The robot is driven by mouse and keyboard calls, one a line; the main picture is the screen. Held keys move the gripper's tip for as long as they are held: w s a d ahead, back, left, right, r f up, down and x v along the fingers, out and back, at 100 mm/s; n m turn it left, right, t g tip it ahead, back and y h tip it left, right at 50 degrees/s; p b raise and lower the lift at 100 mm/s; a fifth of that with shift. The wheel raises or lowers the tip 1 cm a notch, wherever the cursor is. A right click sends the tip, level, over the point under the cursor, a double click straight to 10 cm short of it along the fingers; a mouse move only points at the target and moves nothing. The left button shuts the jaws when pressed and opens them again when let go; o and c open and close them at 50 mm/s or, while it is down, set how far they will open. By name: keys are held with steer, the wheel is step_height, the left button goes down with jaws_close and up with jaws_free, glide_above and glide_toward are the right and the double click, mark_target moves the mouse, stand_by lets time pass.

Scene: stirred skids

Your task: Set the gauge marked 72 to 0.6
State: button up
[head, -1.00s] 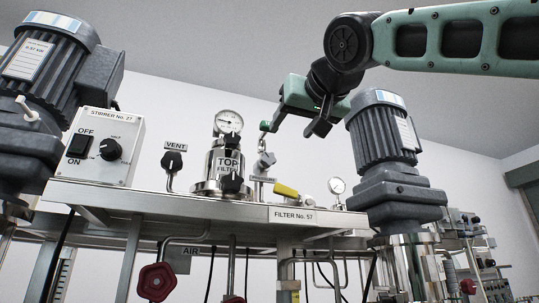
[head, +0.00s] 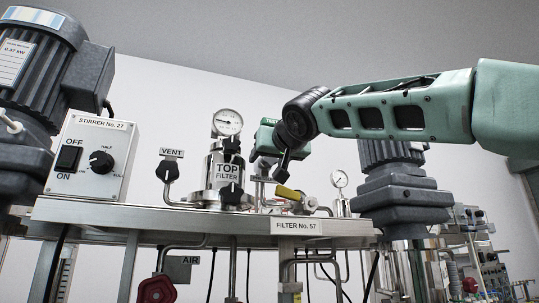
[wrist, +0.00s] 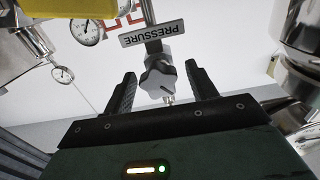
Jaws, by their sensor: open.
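No number 72 is readable on any gauge. One round gauge (head: 227,122) sits on top of the steel top filter; a smaller gauge (head: 340,179) stands further right. Two dials show in the wrist view, an upper one (wrist: 86,32) and a lower one (wrist: 63,75); their readings are too small to tell. Contact cannot be told; in the head view my gripper and arm hide the knob.
A yellow handle (head: 290,193) is just below my gripper. The VENT valve (head: 171,172) and stirrer box (head: 93,155) are left. A grey motor (head: 400,190) stands close behind my arm on the right. The FILTER No. 57 shelf (head: 180,222) runs below.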

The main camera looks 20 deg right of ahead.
steer(key=c, duration=1)
steer(key=shift+o, duration=0.2)
steer(key=n, duration=0.3)
steer(key=shift+n, duration=0.4)
steer(key=n, duration=0.3)
steer(key=shift+a+n, duration=0.1)
steer(key=shift+n, duration=0.3)
steer(key=n+p, duration=0.1)
steer(key=n, duration=0.3)
steer(key=shift+f, duration=0.1)
steer(key=shift+n+p, duration=0.5)
steer(key=shift+n, duration=1.5)
steer(key=shift+a+f, duration=0.1)
